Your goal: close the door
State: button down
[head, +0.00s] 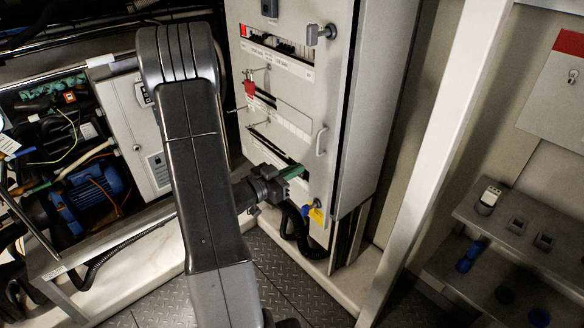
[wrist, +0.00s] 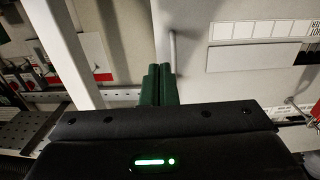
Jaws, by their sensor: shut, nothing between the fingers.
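The door (head: 285,110) is the pale grey front panel of the tall cabinet, with slots, labels and a white bar handle (head: 320,141). A dark gap runs down its right edge beside the cabinet's side wall, so it looks slightly ajar. My gripper (head: 300,169) has green fingers, shut and empty, in front of the door's lower right part, below the handle. In the wrist view the fingers (wrist: 159,70) point at the door's edge, with the door (wrist: 245,85) to the right and the handle (wrist: 172,50) just beyond the tips. I cannot tell whether they touch the door.
A grey lever latch (head: 318,34) sticks out at the door's upper right. A pale post (head: 430,150) stands right of the cabinet. An open machine bay with a blue motor (head: 88,193) lies left.

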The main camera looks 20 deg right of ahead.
aim_at(330, 153)
jog(key=p+x, duration=0.2)
jog(key=x, duration=0.8)
jog(key=shift+w+d, duration=0.1)
